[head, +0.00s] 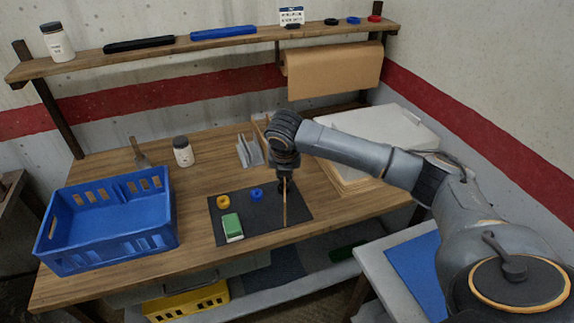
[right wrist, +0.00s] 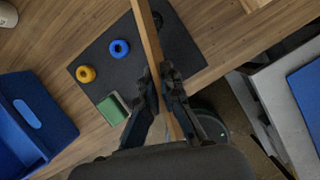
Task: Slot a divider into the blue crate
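The blue crate (head: 110,252) stands on the left of the wooden bench, open at the top, and looks empty. Part of it shows at the left of the right wrist view (right wrist: 50,108). My right gripper (head: 284,183) is over the dark mat, to the right of the crate and well apart from it. It is shut on a thin wooden divider (head: 285,209), seen nearly edge-on in the head view. In the right wrist view the divider (right wrist: 149,38) passes between the two fingers (right wrist: 165,92). My left gripper is not in view.
The dark mat (head: 265,222) carries a yellow ring (head: 223,201), a blue ring (head: 257,194) and a green-white block (head: 232,227). A jar (head: 182,152), a brush (head: 138,154) and a metal rack (head: 248,151) stand behind. Bare bench lies between crate and mat.

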